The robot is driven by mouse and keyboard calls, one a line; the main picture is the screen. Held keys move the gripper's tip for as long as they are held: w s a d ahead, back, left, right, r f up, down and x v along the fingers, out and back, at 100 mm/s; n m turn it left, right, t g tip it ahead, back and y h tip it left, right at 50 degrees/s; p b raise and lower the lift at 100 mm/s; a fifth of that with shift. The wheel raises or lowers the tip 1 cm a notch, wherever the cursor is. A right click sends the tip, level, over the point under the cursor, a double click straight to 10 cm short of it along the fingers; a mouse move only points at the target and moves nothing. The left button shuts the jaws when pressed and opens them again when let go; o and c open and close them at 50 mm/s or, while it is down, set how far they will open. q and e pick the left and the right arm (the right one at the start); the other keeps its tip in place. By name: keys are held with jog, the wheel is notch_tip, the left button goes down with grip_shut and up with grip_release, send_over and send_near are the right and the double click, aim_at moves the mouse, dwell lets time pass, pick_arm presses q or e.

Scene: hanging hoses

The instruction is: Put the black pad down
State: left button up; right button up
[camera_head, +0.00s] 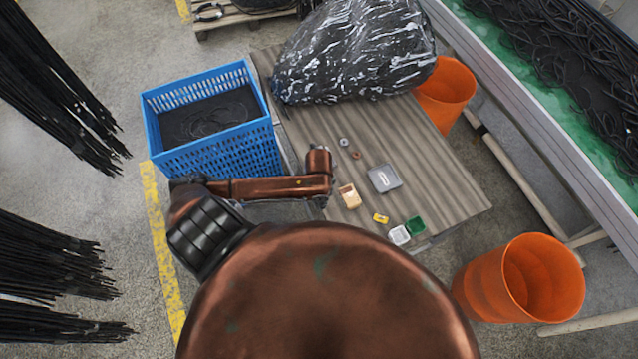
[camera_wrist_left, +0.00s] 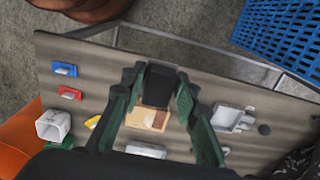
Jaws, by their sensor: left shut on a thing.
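The black pad (camera_wrist_left: 158,85) is a dark block held between the green fingertips of my left gripper (camera_wrist_left: 159,80), which is shut on it. In the left wrist view, the pad is over the ribbed table (camera_wrist_left: 85,75), in front of a small beige box (camera_wrist_left: 147,118). I cannot tell how high it is above the table. In the head view, my left arm reaches over the table's left edge; its fingers and the pad are hidden. The beige box (camera_head: 349,196) lies just right of the wrist there. My right gripper is not in view.
A grey tray (camera_head: 384,179), yellow piece (camera_head: 381,218), white box (camera_head: 399,235) and green box (camera_head: 415,225) lie right of the wrist. A blue crate (camera_head: 222,155) stands left, a black wrapped bundle (camera_head: 355,50) behind. The table's right part is clear.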

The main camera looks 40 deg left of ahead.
pick_arm(q)
jog(key=w+a+f, duration=0.2)
jog(key=w, duration=0.1)
jog(key=w+a+f, duration=0.2)
jog(key=w+f, duration=0.1)
jog(key=w+a+f, duration=0.2)
jog(key=w+a, duration=0.1)
jog(key=shift+a+f, duration=0.1)
jog(key=shift+f, duration=0.3)
jog(key=shift+w+a+f, duration=0.25)
jog(key=shift+w+f, duration=0.05)
jog(key=shift+f, duration=0.2)
jog(key=shift+w+a+f, duration=0.15)
jog(key=shift+f, duration=1.6)
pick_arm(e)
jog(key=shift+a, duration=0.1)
pick_arm(q)
jog(key=shift+f, duration=0.1)
jog(key=o, duration=1)
jog(key=shift+f, duration=0.1)
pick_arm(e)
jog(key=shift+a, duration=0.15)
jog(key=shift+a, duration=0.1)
